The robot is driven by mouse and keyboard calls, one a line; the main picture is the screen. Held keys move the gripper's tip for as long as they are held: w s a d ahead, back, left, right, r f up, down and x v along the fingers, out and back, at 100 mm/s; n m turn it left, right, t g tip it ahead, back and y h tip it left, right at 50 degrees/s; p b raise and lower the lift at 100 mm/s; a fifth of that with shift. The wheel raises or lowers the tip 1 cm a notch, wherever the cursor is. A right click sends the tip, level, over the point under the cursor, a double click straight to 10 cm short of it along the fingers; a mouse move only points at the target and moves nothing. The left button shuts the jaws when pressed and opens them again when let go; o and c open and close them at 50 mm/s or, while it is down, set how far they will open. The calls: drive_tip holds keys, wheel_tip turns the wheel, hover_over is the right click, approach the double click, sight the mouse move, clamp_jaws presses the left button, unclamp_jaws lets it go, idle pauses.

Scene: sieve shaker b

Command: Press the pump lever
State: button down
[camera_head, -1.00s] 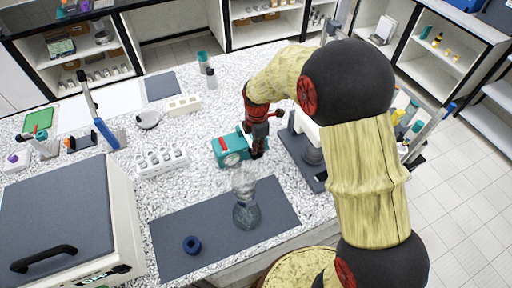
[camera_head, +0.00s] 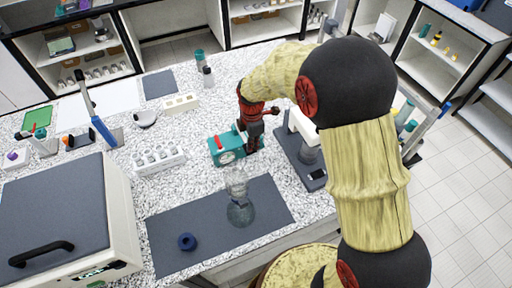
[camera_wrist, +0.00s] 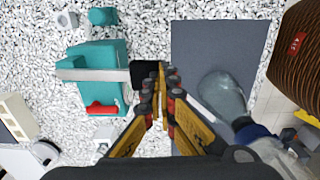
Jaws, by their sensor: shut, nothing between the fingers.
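The pump is a small teal unit (camera_head: 224,151) on the speckled bench; in the wrist view the teal body (camera_wrist: 105,65) carries a pale bar across its top, ending in a dark block (camera_wrist: 145,73). A red lever-like part (camera_wrist: 101,108) sits on its near side in the wrist view. I cannot tell for sure which part is the pump lever. My gripper (camera_head: 254,149) is at the right end of the pump, pointing down. In the wrist view its fingertips (camera_wrist: 161,84) are together, empty, beside or over the dark block; contact cannot be told.
A clear flask (camera_head: 240,212) stands on the dark mat (camera_head: 195,232) with a blue ring (camera_head: 187,241). A white rack of vials (camera_head: 158,159) is left of the pump. A grey-based instrument (camera_head: 300,165) stands close on the right.

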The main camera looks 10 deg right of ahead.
wheel_tip(320, 180, up, 10)
drive_tip(key=shift+s+f, duration=0.15)
drive_tip(key=shift+s, duration=0.2)
drive_tip(key=shift+d, duration=0.15)
idle(0.5)
wheel_tip(320, 180, up, 4)
drive_tip(key=g+p, duration=0.2)
drive_tip(key=p, duration=1)
hover_over(245, 140)
drive_tip(key=shift+r+g+h+b, duration=0.35)
drive_tip(key=shift+r+g, duration=0.15)
drive_tip(key=shift+r, duration=0.25)
drive_tip(key=shift+s+f, duration=0.1)
drive_tip(key=shift+f, duration=0.05)
